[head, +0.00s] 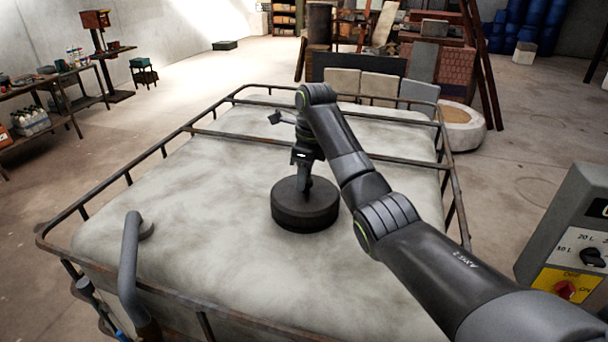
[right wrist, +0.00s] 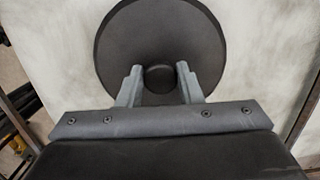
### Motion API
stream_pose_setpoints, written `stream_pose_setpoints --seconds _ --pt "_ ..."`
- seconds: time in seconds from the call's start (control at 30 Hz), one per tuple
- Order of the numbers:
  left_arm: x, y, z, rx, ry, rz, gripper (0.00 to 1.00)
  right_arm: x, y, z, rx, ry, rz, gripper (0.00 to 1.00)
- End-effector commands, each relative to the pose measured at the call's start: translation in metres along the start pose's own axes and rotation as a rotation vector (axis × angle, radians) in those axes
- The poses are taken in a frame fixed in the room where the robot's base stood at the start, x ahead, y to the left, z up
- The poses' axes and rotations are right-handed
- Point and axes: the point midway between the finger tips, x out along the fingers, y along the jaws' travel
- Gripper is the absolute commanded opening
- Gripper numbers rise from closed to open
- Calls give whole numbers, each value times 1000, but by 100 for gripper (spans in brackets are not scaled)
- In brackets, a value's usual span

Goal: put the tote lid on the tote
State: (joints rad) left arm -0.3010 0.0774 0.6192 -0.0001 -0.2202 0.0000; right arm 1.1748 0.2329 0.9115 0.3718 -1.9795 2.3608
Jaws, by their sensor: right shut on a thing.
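The tote lid (head: 305,207) is a round black disc at the middle of the tote's top in the head view. In the right wrist view the lid (right wrist: 160,30) fills the upper middle, with a round knob at its centre. My right gripper (right wrist: 160,80) is shut on that knob from above; it also shows in the head view (head: 304,184). The tote (head: 220,210) is a big pale, stained container in a rusty pipe frame. The lid hides whatever lies under it, and I cannot tell whether it touches the top. My left gripper is not in view.
A rusty rail (head: 95,205) runs around the tote's top. A grey bent pipe (head: 130,265) rises at the front left. A control box (head: 575,235) with knobs stands at the right. Shelves with bottles (head: 30,122) are at the far left. Open floor lies behind left.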

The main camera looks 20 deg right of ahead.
Motion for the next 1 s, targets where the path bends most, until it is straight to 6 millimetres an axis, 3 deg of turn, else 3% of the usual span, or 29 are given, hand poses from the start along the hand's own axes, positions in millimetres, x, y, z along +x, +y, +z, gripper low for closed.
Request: stream_pose_setpoints --seconds 0.73,0.77,0.8,1.0 --pt "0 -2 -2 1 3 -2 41 10 0 -1 0 -1 0 0" --pt "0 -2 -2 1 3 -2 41 10 0 -1 0 -1 -1 36" --pt "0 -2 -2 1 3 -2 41 10 0 -1 0 -1 -1 41" --pt "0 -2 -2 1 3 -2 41 10 0 -1 0 -1 -1 41"
